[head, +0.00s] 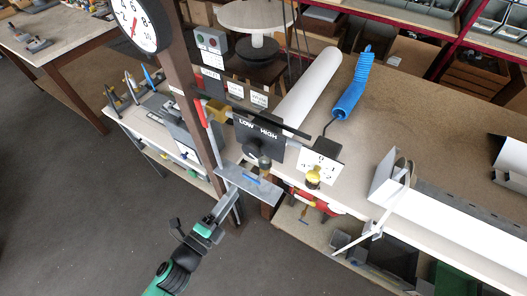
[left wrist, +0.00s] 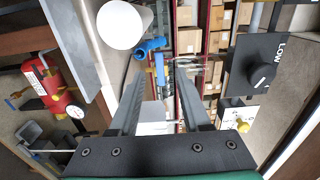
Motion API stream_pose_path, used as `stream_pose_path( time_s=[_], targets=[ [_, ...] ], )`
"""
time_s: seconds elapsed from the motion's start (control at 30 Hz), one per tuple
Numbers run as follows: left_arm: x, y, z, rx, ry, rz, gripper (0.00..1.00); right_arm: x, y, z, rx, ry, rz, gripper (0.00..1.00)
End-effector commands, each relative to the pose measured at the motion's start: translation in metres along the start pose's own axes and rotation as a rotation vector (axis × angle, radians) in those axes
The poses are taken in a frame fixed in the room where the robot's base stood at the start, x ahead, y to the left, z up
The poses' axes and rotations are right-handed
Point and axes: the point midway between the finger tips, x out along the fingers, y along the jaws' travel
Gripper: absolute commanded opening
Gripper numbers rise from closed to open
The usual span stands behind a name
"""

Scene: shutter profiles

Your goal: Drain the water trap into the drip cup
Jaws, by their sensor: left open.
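My left gripper (head: 231,190) reaches up from the bottom of the head view to the front edge of a grey metal plate. Its two fingers are apart in the left wrist view (left wrist: 158,82), with nothing seen held between them. A small blue part (head: 250,179) shows at the plate. A red cylinder (left wrist: 62,88) with a round gauge is at the left of the left wrist view; red also shows under the bench in the head view (head: 306,201). I cannot tell surely which part is the water trap, and I cannot pick out the drip cup. My right gripper is not seen.
A black LOW/HIGH panel (head: 259,140) with a knob stands above the plate (head: 262,191). A yellow knob (head: 313,177) is right of it. A white roll (head: 312,80) and blue coiled hose (head: 354,88) lie on the bench. The floor left of my arm is clear.

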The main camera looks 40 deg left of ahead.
Motion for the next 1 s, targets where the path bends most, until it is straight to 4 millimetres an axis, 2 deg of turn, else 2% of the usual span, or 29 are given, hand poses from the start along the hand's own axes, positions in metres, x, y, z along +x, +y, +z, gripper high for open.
stream_pose_path(
  time_s=[0.17, 0.27, 0.5, 0.7, 0.83, 1.0],
  targets=[
    [0.003, 0.0, 0.0, -0.001, -0.001, 0.001, 0.47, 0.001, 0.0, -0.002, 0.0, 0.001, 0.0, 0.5],
    [0.013, -0.002, 0.0, -0.001, -0.001, -0.001, 0.47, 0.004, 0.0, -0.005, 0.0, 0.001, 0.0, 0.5],
    [0.065, -0.003, 0.001, 0.0, -0.002, -0.001, 0.47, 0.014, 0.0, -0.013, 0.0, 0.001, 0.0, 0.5],
    [0.102, 0.0, 0.001, -0.001, -0.001, 0.0, 0.47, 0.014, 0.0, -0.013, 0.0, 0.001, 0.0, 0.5],
    [0.114, 0.0, 0.0, -0.002, -0.001, 0.0, 0.47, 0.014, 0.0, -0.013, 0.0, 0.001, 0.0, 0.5],
    [0.117, 0.0, 0.0, -0.002, -0.001, 0.001, 0.47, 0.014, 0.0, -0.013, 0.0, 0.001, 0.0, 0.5]
  ],
)
